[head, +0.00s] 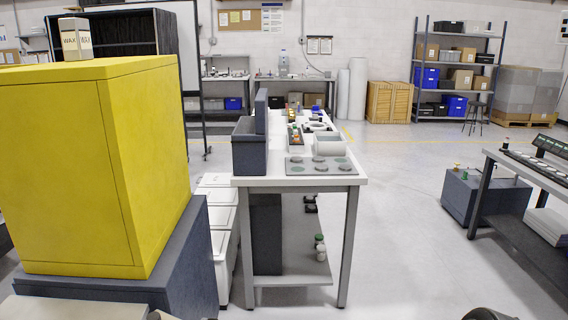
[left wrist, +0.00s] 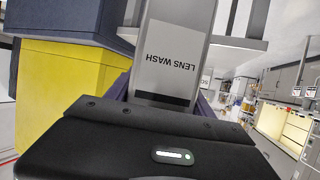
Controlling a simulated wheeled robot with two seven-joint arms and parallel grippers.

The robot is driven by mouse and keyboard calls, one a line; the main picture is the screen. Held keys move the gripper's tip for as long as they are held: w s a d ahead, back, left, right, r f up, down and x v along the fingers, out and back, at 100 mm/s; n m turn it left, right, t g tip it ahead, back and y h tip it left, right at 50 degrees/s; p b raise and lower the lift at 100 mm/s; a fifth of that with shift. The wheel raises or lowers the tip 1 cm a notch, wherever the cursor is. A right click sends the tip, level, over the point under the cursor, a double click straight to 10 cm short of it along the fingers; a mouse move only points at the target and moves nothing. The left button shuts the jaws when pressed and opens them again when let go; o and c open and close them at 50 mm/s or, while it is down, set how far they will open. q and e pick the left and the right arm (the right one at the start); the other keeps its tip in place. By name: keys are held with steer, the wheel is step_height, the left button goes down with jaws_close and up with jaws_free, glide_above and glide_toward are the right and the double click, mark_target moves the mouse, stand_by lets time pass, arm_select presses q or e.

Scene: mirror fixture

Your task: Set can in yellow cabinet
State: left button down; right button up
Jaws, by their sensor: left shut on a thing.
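The yellow cabinet (head: 150,160) stands on a dark blue-grey base at the left of the head view. A thin seam runs down near its front corner, and no opening into it shows. It also appears in the left wrist view (left wrist: 62,90), which looks upside down. My left gripper (left wrist: 168,100) is shut on a pale grey can labelled LENS WASH (left wrist: 173,55). The can's far end is cut off by the frame. The left gripper is not clearly seen in the head view. My right gripper is not in view.
A small box-shaped container labelled WAX (head: 76,40) stands on the cabinet's top. A white-topped workbench (head: 270,181) with bins and small parts is right of the cabinet, with white drawers (head: 219,220) between. Open floor (head: 400,230) lies right of the bench.

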arm_select(q)
steer(key=s+d+f+m+t+h, duration=0.1)
steer(key=s+d+f+m+t, duration=0.2)
steer(key=d, duration=0.3)
steer(key=shift+s+f+t+h, duration=0.3)
steer(key=shift+s+f+h, duration=0.1)
steer(key=shift+s, duration=0.25)
steer(key=shift+d, duration=0.1)
steer(key=shift+w+a+f+n+g+y, duration=0.15)
steer(key=shift+w+a+f+n+g, duration=0.15)
steer(key=shift+a, duration=0.25)
steer(key=shift+w+a+f+n+g+y, duration=0.1)
steer(key=shift+a+f+n+g+y, duration=0.1)
steer(key=shift+a+g, duration=0.3)
steer(key=w+a+r+n+g+y, duration=0.2)
steer(key=a+r+n+g, duration=0.3)
steer(key=a+r, duration=0.8)
step_height(320, 180, up, 2)
steer(key=shift+w+r, duration=0.2)
steer(key=shift+w, duration=0.4)
